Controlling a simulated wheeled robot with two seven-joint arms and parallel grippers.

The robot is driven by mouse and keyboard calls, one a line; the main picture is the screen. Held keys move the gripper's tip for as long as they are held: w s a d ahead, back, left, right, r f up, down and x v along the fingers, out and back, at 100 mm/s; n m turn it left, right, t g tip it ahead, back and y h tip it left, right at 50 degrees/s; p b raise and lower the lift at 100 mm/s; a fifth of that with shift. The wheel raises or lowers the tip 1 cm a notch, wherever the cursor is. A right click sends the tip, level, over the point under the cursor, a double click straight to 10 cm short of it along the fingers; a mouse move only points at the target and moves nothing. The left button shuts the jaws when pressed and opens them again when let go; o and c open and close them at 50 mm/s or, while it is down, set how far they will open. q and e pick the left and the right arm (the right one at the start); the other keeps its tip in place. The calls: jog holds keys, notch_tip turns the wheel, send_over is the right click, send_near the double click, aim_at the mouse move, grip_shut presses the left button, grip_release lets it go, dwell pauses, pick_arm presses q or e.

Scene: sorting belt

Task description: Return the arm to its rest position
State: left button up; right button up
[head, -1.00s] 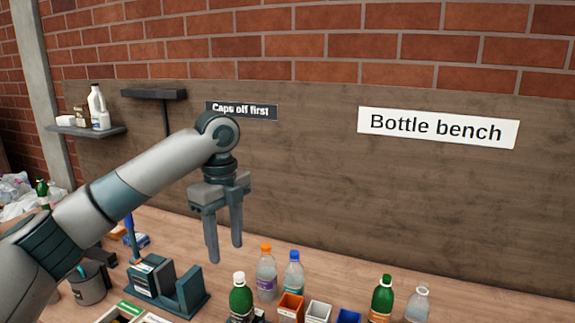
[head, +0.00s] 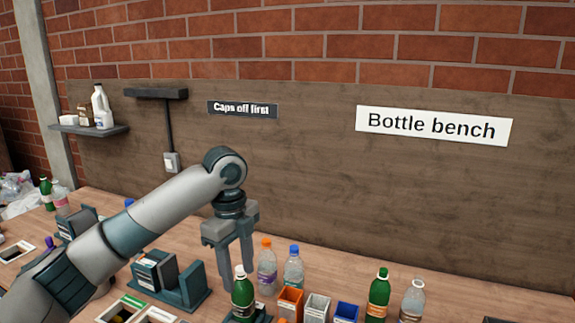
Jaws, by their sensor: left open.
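A clear bottle with an orange cap (head: 267,268) and a clear bottle with a blue cap (head: 293,269) stand just right of the gripper. My right gripper is not in view.
Small orange (head: 290,303), white (head: 317,307) and blue (head: 346,312) bins stand at the front. A green bottle (head: 378,295) and a clear bottle (head: 412,301) stand to their right. A teal holder (head: 182,288) stands left. The wall board rises behind the bench (head: 330,278).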

pick_arm(q)
jog(key=s+d+f+n+h, duration=0.1)
jog(key=s+d+f+n, duration=0.1)
jog(key=s+f, duration=0.3)
jog(key=s+d+f+n+t+h, duration=0.1)
jog(key=s+f+n, duration=0.3)
jog(key=f, duration=0.8)
jog(key=s+d+f+n+h, duration=0.2)
jog(key=s+f, duration=0.4)
jog(key=f, duration=0.3)
jog(key=shift+s+d+n+t, duration=0.15)
jog(key=shift+d+n+t, duration=0.2)
jog(key=shift+d, duration=0.35)
jog(key=s+a+f+n+t+y, duration=0.15)
jog(key=s+a+f+n, duration=0.25)
jog(key=s+a+n, duration=0.6)
jog(key=s+a+f+n+y, duration=0.35)
jog(key=s+a, duration=0.45)
jog(key=s, duration=0.6)
notch_tip(320, 180, down, 32)
jog(key=g+b, duration=0.1)
jog(key=b, duration=0.2)
jog(key=s+a+f+g+b, duration=0.1)
jog(key=s+a+f+b, duration=0.1)
jog(key=s+f, duration=1.6)
notch_tip(320, 180, down, 2)
jog(key=shift+s+a+f+m+h+b, duration=0.2)
jog(key=shift+s+a+m+h+b, duration=0.15)
jog(key=shift+a, duration=0.3)
